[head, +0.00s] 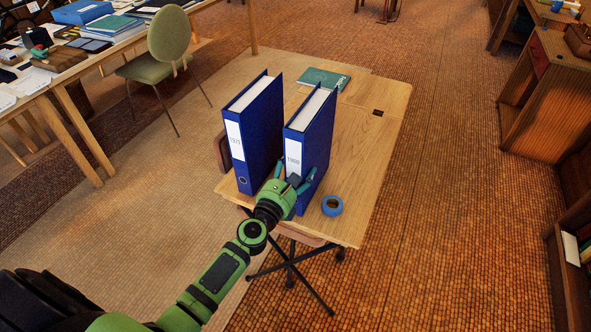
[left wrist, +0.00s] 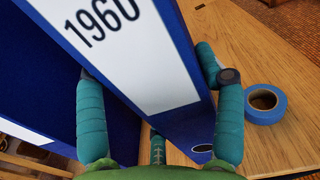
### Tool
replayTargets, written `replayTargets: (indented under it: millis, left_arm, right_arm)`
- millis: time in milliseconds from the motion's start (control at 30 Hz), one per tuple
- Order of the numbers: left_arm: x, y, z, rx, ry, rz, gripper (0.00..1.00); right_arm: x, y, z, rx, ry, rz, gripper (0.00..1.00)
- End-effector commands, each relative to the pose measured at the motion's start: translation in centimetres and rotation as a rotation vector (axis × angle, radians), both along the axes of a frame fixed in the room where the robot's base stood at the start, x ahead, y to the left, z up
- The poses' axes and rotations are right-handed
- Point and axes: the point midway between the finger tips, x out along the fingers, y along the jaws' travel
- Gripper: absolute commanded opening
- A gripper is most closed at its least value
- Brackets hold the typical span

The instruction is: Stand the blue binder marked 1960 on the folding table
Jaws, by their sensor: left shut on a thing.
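The blue binder marked 1960 (head: 315,130) stands upright on the folding table (head: 365,140), its white label facing me. In the left wrist view the label of this binder (left wrist: 150,55) reads 1960. My left gripper (head: 292,182) is shut on the lower spine of this binder; its teal fingers (left wrist: 160,105) lie on both sides of the spine in the left wrist view. The binder's base appears to be on or very near the table top; I cannot tell if it touches. My right gripper is in neither view.
A second blue binder (head: 258,125) stands upright just left, with a narrow gap. A roll of blue tape (head: 332,205) lies to the right, near the front edge. A teal book (head: 324,79) lies behind. The table's right side is mostly clear.

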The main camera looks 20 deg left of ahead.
Motion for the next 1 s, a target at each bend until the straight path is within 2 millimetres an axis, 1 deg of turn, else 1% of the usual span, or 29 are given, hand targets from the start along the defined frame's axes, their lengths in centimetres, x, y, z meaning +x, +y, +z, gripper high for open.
replayTargets:
  millis: [33,67,100,433,567,600,667,767,900,1000]
  left_arm:
    - [0.1,0.0,-0.1,0.000,-0.005,0.001,0.10]
    - [0.0,0.0,-0.3,0.000,0.000,0.000,0.77]
    - [0.0,0.0,-0.2,0.000,0.000,0.000,0.92]
    - [0.0,0.0,-0.2,0.000,0.001,0.000,0.92]
    - [0.0,0.0,0.5,0.000,0.000,0.000,0.92]
    - [-0.6,0.0,0.0,-0.001,0.003,-0.001,0.92]
    - [-1.5,0.0,-0.1,-0.001,0.003,0.000,0.92]
    - [-3.6,0.1,0.0,-0.001,0.004,0.000,0.92]
    - [-6.7,0.2,-0.1,-0.001,0.003,0.000,0.92]
    - [-8.7,0.3,-0.2,0.000,0.003,0.000,0.92]
  right_arm:
    - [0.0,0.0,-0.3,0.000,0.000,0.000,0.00]
    - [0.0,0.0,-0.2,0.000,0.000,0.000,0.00]
    - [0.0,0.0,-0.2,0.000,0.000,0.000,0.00]
    - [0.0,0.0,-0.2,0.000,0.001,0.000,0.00]
    - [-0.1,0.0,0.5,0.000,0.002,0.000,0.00]
    - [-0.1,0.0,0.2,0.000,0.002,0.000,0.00]
    - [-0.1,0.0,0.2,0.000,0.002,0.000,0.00]
    - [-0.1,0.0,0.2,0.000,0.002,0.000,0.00]
    - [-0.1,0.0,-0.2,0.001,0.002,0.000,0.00]
    - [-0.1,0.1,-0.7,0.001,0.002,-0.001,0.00]
